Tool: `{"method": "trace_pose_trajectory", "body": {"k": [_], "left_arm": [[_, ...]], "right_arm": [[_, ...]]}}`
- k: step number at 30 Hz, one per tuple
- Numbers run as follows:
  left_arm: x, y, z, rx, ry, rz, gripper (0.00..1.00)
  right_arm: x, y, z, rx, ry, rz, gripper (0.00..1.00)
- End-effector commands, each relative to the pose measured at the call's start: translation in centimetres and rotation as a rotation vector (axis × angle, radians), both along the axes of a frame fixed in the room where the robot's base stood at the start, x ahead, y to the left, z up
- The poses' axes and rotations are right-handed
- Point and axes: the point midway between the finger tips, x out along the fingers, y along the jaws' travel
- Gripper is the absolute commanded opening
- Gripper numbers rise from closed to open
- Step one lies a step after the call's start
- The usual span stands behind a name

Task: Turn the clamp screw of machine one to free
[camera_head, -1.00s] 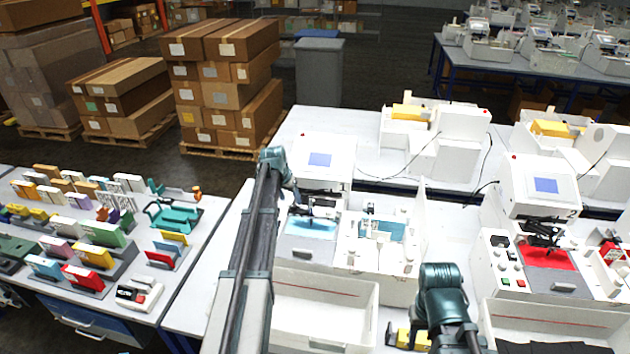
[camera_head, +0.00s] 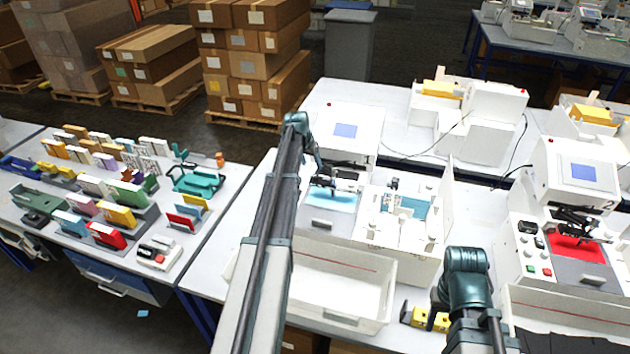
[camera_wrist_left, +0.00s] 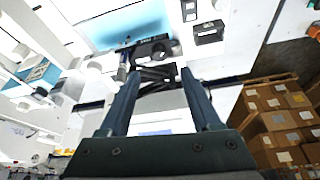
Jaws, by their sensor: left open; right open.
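Machine one (camera_head: 352,158) is the white plotter at the middle left, with a screen and a pale blue bed (camera_head: 331,197). Its black pen carriage shows in the wrist view (camera_wrist_left: 152,50), over the blue bed. I cannot pick out the clamp screw for certain; dark parts at the carriage lie between and beyond my fingertips. My left gripper (camera_head: 318,170) is at the carriage, small and partly hidden in the head view. In the wrist view its two fingers (camera_wrist_left: 160,78) are apart with nothing gripped. My right gripper (camera_head: 438,300) is low at the front, mostly hidden by its wrist.
A white tray (camera_head: 388,295) stands in front of machine one. A yellow and black item (camera_head: 419,318) lies beside my right wrist. Machine two (camera_head: 575,175), with a red bed, stands to the right. A side table (camera_head: 215,180) with colourful parts is at the left.

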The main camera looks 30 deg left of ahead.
Motion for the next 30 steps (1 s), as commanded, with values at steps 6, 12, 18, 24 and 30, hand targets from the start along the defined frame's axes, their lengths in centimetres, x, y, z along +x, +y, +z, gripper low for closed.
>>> {"method": "trace_pose_trajectory", "body": {"k": [6, 12, 18, 24, 30], "left_arm": [[1.5, 0.1, -4.0, 0.000, 0.000, -0.001, 0.64], [2.6, 0.2, -6.6, 0.000, 0.000, 0.000, 0.64], [3.2, 0.2, -7.8, 0.000, 0.000, 0.000, 0.64], [3.2, 0.2, -7.7, 0.000, 0.000, 0.000, 0.64], [3.2, 0.2, -7.7, 0.000, 0.000, 0.000, 0.44]], "right_arm": [[0.0, 0.0, -4.0, 0.001, -0.002, -0.003, 0.50], [0.0, 0.0, -6.6, 0.001, -0.002, -0.001, 0.50], [0.0, 0.0, -7.8, 0.000, -0.002, 0.003, 0.50], [0.0, 0.0, -7.7, 0.000, -0.002, 0.003, 0.50], [0.0, 0.0, -7.7, 0.000, -0.002, 0.003, 0.50]]}}
